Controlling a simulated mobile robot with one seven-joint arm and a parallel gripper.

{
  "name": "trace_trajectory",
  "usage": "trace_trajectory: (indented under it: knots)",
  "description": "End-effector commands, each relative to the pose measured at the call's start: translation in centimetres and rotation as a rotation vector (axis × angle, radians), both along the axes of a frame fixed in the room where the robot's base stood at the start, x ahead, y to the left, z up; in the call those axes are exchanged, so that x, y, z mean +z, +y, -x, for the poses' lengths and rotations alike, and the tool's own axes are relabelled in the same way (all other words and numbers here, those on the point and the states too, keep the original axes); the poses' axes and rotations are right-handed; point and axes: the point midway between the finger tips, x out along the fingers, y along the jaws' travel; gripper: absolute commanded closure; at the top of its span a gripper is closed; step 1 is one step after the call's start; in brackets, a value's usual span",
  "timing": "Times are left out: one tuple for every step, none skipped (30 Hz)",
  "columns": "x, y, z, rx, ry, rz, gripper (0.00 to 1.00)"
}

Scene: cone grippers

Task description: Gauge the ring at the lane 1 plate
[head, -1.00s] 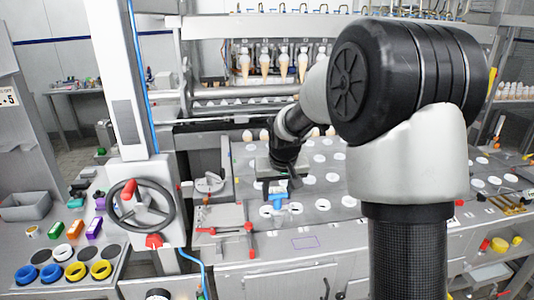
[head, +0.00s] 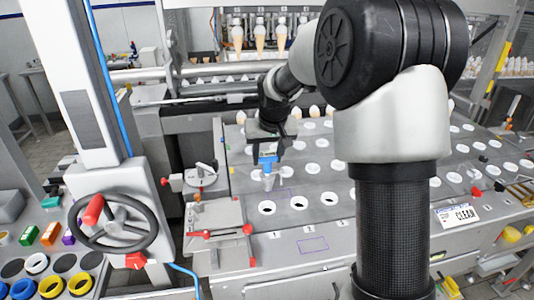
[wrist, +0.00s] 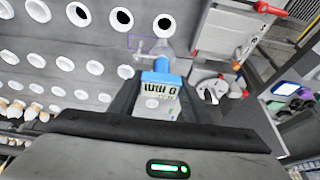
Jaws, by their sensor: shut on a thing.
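My gripper (head: 267,153) is shut on a blue gauge (head: 267,162) with a pale tapered tip pointing down. The gauge also shows in the wrist view (wrist: 168,79), with a small display whose figures appear upside down. It is held over the grey plate (head: 235,215), behind the front row of white rings. The left front ring (head: 267,207), beside a tag that seems to read 1, is a little nearer the front than the gauge tip. In the wrist view this ring (wrist: 165,25) lies beyond the tip. The tip looks apart from the ring.
A red-handled clamp fixture (head: 217,232) stands left of the ring. A handwheel (head: 112,222) is farther left, above blue and yellow rings (head: 50,287). Cones (head: 260,38) hang at the back.

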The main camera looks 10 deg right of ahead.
Motion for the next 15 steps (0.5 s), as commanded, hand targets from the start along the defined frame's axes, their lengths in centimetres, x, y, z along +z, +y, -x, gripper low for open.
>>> trace_trajectory:
  knots:
    - [-0.7,0.0,0.0,0.0,-0.001,0.0,0.99]
    - [-0.9,0.0,0.0,0.0,-0.001,0.0,0.99]
    - [-1.2,0.0,0.0,0.0,-0.001,0.0,0.99]
    - [-1.5,0.0,0.0,0.0,-0.001,0.0,0.99]
    - [-1.7,0.0,0.0,0.0,-0.001,0.0,0.99]
    - [-2.0,0.0,0.0,0.0,-0.001,0.0,0.99]
    - [-2.3,0.0,0.0,0.0,-0.002,0.0,0.99]
    - [-2.5,0.0,0.0,0.0,-0.002,0.0,0.99]
    - [-2.8,0.0,0.0,0.0,-0.002,0.0,0.99]
    - [-3.1,0.0,0.0,0.0,-0.002,0.0,0.99]
    - [-3.3,0.0,0.0,0.0,-0.002,0.0,0.99]
    - [-3.6,0.0,0.0,0.0,-0.002,0.0,0.99]
    - [-3.9,0.0,0.0,0.0,-0.001,0.0,0.99]
    - [-4.1,0.0,0.0,0.0,-0.001,0.0,0.99]
    - [-4.4,0.0,0.0,0.0,-0.001,0.0,0.99]
